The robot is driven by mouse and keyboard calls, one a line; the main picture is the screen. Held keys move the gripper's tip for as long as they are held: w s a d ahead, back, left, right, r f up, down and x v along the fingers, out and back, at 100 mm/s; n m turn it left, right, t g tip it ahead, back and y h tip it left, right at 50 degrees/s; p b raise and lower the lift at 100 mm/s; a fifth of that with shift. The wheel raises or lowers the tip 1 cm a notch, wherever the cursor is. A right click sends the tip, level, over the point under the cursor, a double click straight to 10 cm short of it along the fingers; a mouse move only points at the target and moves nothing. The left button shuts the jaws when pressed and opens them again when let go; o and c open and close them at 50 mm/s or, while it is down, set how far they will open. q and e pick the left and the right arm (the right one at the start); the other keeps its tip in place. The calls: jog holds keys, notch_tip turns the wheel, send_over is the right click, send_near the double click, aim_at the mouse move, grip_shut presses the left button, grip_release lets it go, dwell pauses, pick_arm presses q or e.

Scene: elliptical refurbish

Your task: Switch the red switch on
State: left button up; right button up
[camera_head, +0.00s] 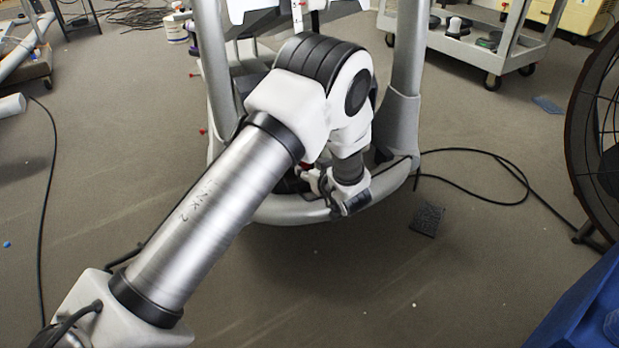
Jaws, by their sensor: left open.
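The grey elliptical frame (285,212) stands ahead of me, with its curved base tube on the carpet. My left arm reaches in from the lower left and covers much of its middle. My left gripper (342,203) points down, just above or in front of the curved base tube; whether it touches cannot be told. It is open and I see nothing held in it. A small red patch (305,167) shows just left of the gripper, partly hidden by it. I cannot tell if this is the red switch or which way it is set. My right gripper is out of view.
A black cable (480,203) runs over the carpet to the right, by a dark pad (427,219). A large black fan (600,145) stands at the right edge, with a blue object (585,305) below it. A wheeled cart (465,47) is behind. The front carpet is clear.

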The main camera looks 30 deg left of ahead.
pick_arm(q)
jog(key=shift+w+a+f, duration=0.15)
jog(key=shift+w+a, duration=0.05)
jog(key=shift+a, duration=0.1)
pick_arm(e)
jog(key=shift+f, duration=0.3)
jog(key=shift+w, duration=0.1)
